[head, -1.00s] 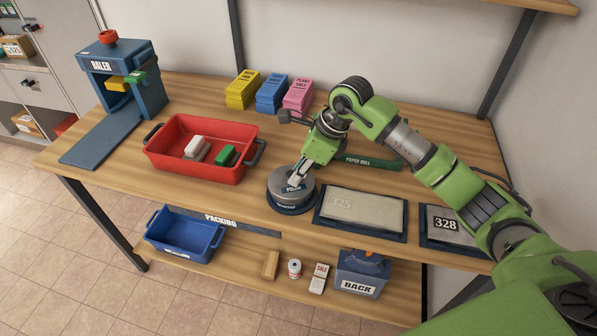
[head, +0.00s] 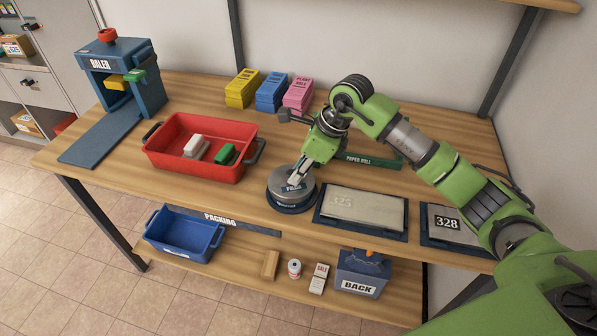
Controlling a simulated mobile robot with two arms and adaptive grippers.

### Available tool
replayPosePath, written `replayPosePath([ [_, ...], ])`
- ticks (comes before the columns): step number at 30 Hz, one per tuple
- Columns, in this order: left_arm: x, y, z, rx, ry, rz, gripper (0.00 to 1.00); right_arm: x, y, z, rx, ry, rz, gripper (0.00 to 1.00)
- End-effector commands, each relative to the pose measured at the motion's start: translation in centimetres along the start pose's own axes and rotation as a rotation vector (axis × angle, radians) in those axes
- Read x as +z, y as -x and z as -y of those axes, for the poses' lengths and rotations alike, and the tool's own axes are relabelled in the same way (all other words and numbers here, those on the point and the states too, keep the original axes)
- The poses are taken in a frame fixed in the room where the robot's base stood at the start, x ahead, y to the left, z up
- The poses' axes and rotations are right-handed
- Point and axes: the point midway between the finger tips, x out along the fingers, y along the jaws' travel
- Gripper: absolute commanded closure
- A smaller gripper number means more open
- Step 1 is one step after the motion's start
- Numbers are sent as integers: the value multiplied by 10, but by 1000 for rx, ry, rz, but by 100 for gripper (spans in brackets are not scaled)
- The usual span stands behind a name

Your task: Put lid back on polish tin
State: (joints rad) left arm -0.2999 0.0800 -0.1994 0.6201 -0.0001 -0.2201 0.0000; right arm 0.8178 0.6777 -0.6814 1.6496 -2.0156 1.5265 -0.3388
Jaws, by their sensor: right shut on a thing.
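The polish tin (head: 291,205) is a round, dark blue tin on the table, left of the grey plates. Its grey round lid (head: 282,184) with a "POLISH" label sits at the tin's top. I cannot tell whether the lid is fully seated. My right gripper (head: 296,180) is over the tin, pointing down, shut on the lid. The gripper and its fingers hide part of the lid. My left gripper is not in view.
A red tray (head: 166,163) with a white and a green block stands left of the tin. A green paper roll bar (head: 372,161) lies behind, right of the gripper. A plate (head: 362,213) lies close right of the tin. Coloured stacks (head: 271,92) and a blue baler (head: 118,75) stand farther back.

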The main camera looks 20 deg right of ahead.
Motion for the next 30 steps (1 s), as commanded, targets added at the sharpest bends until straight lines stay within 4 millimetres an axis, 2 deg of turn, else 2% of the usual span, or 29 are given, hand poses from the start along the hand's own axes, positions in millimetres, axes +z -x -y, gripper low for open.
replayPosePath([
  [11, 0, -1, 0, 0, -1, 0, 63, 0, 0, 0, 0, 0, 1, 100],
  [12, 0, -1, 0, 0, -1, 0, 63, 0, 0, 0, 0, 0, 1, 81],
  [14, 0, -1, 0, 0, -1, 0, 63, 0, 0, 0, 0, 0, 1, 66],
  [22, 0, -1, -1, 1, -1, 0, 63, 0, 0, 0, 1, 0, 1, 64],
  [24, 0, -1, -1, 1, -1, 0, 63, 0, 0, 0, 1, 0, 0, 48],
  [30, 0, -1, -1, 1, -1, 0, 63, 0, 0, 0, 1, 0, 0, 48],
])
